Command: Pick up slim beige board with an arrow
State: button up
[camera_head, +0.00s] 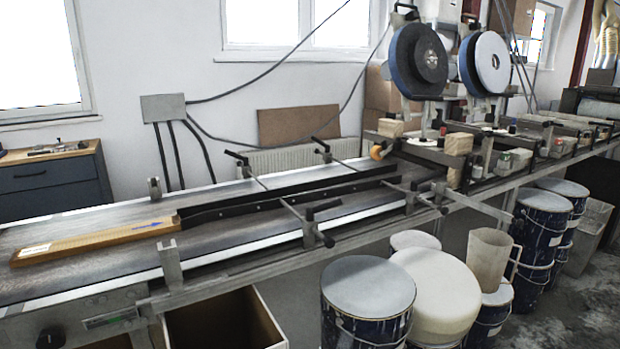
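The slim beige board (97,241) lies flat on the left end of the grey conveyor (95,281). It has a blue arrow mark near its right end and a white label near its left end. Its right end is close to the start of a long black guide rail (285,197); I cannot tell if they touch. My gripper is not in view.
Clamp rods and metal posts (170,264) stand along the conveyor edges. Paint drums (367,301), a beige pitcher (486,259) and an open cardboard box (226,322) stand below the front edge. A dark drawer cabinet (52,184) is behind on the left.

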aim_at(34, 254)
jog(key=j+u, duration=0.1)
jog(key=u, duration=1.15)
jog(key=i+j+u, duration=0.1)
jog(key=i, duration=0.6)
jog(key=i+j+u, duration=0.15)
jog(key=i, duration=0.55)
